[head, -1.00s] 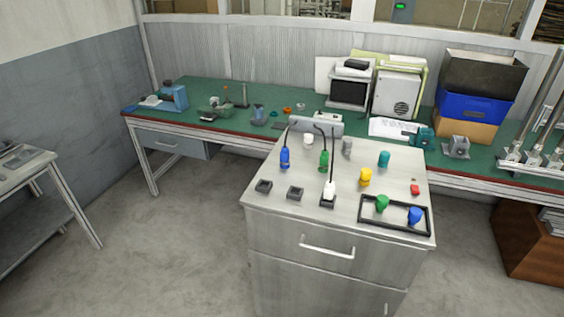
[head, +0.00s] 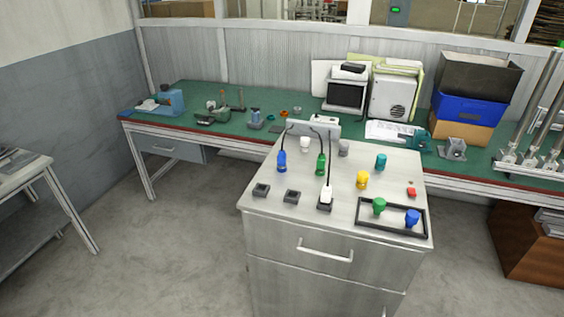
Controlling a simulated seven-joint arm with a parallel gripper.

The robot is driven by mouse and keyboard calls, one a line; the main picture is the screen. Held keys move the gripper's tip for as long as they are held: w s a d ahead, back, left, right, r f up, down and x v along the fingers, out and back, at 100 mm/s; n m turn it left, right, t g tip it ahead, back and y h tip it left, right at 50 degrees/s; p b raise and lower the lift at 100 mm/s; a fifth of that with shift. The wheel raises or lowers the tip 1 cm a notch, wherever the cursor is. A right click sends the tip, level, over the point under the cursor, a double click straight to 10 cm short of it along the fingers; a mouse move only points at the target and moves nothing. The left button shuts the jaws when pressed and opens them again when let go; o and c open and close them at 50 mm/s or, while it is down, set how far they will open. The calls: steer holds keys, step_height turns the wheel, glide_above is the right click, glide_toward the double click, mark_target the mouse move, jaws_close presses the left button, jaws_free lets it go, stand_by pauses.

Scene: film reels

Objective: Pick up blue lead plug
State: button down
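The blue lead plug (head: 281,162) stands upright on the top of the grey cabinet, towards its back left. A dark lead rises from it to the grey block (head: 312,129) at the back edge. A green lead plug (head: 320,164) stands to its right, also on a dark lead. A white lead plug (head: 326,193) sits in a dark square socket nearer the front. Two more dark square sockets, one at left (head: 261,190) and one in the middle (head: 292,196), look empty. My gripper is not in view.
A black-rimmed tray (head: 358,216) at front right holds a green piece (head: 379,205) and a blue piece (head: 412,217). Yellow (head: 362,180), teal (head: 381,161), red (head: 411,192), grey (head: 343,148) and white (head: 305,144) pieces stand around. The cabinet's left front strip is clear.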

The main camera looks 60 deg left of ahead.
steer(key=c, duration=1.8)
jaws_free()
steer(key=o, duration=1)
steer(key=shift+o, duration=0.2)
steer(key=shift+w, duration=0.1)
